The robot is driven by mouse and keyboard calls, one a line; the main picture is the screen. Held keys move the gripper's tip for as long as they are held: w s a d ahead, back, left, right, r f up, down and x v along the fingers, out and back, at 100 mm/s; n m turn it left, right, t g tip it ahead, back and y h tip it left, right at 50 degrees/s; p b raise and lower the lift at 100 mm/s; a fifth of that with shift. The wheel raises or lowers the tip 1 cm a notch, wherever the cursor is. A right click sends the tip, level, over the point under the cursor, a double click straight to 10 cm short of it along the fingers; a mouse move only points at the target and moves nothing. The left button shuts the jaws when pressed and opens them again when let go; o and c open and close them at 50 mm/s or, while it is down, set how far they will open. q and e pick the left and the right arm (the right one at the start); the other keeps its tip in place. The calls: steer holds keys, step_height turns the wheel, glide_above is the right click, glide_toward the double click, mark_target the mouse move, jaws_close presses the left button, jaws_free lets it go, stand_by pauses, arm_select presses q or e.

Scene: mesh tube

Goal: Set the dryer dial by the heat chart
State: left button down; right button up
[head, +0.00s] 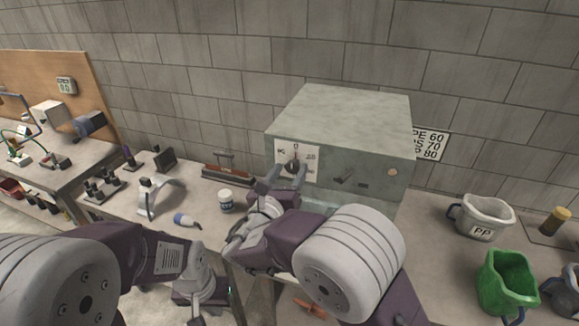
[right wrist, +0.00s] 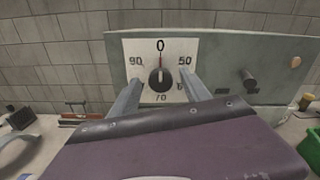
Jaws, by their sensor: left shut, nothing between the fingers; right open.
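The dryer (head: 345,115) is a grey-green box against the wall. Its black dial (head: 291,166) sits on a white scale plate; in the right wrist view the dial (right wrist: 160,78) has its mark up at 0, with 50 on the right and 90 on the left. Lower numbers are partly hidden. The heat chart (head: 430,144) on the wall reads PE 60, PS 70 and a third line ending in 80, its left edge behind the dryer. My right gripper (head: 286,178) is open, fingers either side of the dial. My left gripper (head: 196,300) is low at the bench front, shut and empty.
A pale tub marked PP (head: 482,232) and a green bin (head: 506,285) stand right of the dryer. A white jar (head: 226,200) and a red-based tool (head: 228,172) are left of it. A lever (head: 343,181) sits right of the dial.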

steer(key=shift+w+d, duration=0.15)
steer(key=shift+w, duration=0.2)
steer(key=shift+c, duration=0.5)
steer(key=shift+s, duration=0.1)
jaws_close()
steer(key=shift+f+b, duration=0.15)
steer(key=shift+b, duration=0.35)
steer(key=m+b, duration=0.3)
steer(key=b, duration=0.1)
steer(key=m+b, duration=0.2)
steer(key=b, duration=0.2)
steer(key=m+b, duration=0.3)
steer(key=b, duration=0.2)
steer(key=shift+d+f+m, duration=0.1)
steer(key=shift+f+m, duration=0.2)
steer(key=shift+f, duration=0.05)
steer(key=m+b, duration=0.9)
steer(key=b, duration=0.2)
steer(key=shift+d, duration=0.1)
steer(key=m+b, duration=0.3)
steer(key=shift+r+m+b, duration=0.15)
steer(key=shift+m+b, duration=0.8)
steer(key=shift+m, duration=0.65)
